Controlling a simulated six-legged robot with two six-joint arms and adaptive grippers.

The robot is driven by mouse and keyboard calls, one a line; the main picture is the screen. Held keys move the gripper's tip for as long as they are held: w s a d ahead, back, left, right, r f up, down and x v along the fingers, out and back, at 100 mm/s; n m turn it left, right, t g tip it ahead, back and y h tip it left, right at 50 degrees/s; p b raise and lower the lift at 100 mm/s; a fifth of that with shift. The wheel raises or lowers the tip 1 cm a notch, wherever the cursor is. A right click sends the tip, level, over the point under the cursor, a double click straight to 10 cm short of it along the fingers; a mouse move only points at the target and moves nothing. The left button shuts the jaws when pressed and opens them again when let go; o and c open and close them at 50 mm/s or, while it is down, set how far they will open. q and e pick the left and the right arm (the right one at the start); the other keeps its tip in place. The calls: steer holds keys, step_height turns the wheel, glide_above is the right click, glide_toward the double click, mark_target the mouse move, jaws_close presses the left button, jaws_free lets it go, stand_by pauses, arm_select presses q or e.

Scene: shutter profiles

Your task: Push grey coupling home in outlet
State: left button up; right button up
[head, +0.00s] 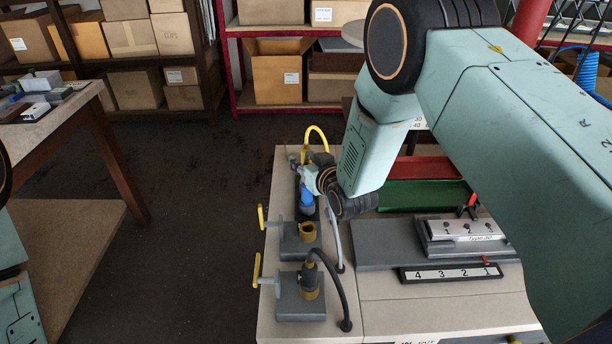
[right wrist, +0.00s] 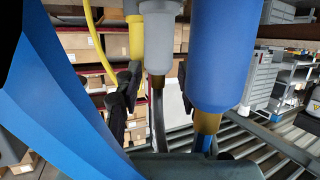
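My right gripper (head: 320,180) is low over the left part of the bench, beside the blue coupling (head: 307,197). In the right wrist view its dark fingers (right wrist: 152,90) stand apart, one on each side of the grey coupling (right wrist: 158,40); a gap shows beside the coupling. A nearer outlet (head: 309,292) holds a black coupling. My left gripper is out of view.
The blue coupling (right wrist: 222,50) and the yellow coupling (right wrist: 136,35) crowd the grey one. A yellow hose (head: 315,130) arches behind; a grey hose (head: 337,240) runs down to the bench. A numbered block (head: 463,228) and a number strip (head: 450,272) lie to the right.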

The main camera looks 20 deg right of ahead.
steer(key=shift+d+f, duration=0.1)
steer(key=shift+d, duration=0.05)
steer(key=c, duration=0.8)
jaws_close()
steer(key=shift+s, duration=0.1)
step_height(320, 180, up, 10)
steer(key=shift+f+p, duration=0.1)
steer(key=shift+p, duration=0.45)
steer(key=shift+r, duration=0.45)
